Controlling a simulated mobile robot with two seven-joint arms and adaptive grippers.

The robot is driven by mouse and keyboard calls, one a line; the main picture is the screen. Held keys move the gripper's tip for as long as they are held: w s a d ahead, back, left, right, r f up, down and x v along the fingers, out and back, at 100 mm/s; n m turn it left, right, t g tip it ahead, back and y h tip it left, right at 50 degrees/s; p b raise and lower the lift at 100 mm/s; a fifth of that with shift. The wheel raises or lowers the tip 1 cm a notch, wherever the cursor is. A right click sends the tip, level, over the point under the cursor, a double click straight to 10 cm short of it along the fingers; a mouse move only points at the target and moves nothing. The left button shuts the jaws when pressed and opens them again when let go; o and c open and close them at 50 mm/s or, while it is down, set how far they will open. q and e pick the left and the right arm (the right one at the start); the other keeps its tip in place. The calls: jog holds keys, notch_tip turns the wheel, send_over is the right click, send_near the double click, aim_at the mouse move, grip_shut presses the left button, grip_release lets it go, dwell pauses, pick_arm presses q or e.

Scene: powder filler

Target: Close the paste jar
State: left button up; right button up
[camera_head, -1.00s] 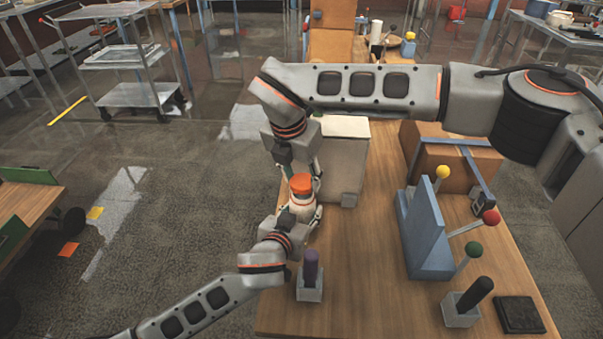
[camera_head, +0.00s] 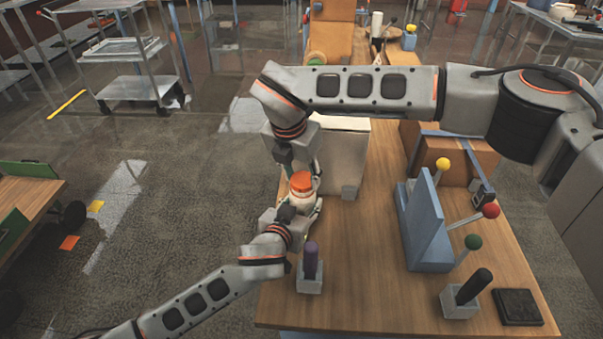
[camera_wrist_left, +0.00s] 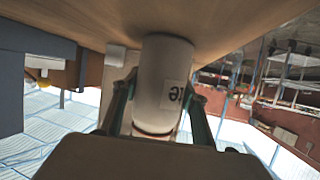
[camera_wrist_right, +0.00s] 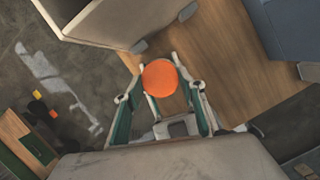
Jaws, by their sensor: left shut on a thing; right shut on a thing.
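The paste jar (camera_head: 304,202) is a pale jar near the left edge of the wooden table, with an orange lid (camera_head: 301,184) at its top. My right gripper (camera_head: 303,176) comes down from above and is shut on the lid. The right wrist view shows the round orange lid (camera_wrist_right: 160,78) between its fingers, hiding the jar beneath. My left gripper (camera_head: 304,210) reaches in from the front left and is shut on the jar body. The left wrist view shows the pale, labelled jar body (camera_wrist_left: 163,80) between its fingers. I cannot tell whether the lid is fully seated.
A purple-handled tool in a grey holder (camera_head: 310,280) stands close to my left wrist. A pale box (camera_head: 343,160) is behind the jar. A blue stand with coloured knobs (camera_head: 428,230), a black-handled holder (camera_head: 462,300) and a black pad (camera_head: 518,307) are to the right. The table's middle is clear.

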jog(key=shift+f, duration=0.55)
dwell(0.4)
jog(key=shift+a+m+h, duration=0.1)
jog(key=shift+m+h, duration=0.2)
jog(key=shift+m, duration=0.8)
jog(key=m, duration=0.2)
jog(key=m+g+h, duration=0.1)
jog(key=m, duration=0.2)
jog(key=shift+w+a, duration=0.15)
jog(key=shift+w, duration=0.05)
jog(key=m+g, duration=0.1)
jog(key=m, duration=0.4)
jog(key=shift+w+m+g, duration=0.1)
jog(key=shift+m+g, duration=0.3)
jog(key=o, duration=0.7)
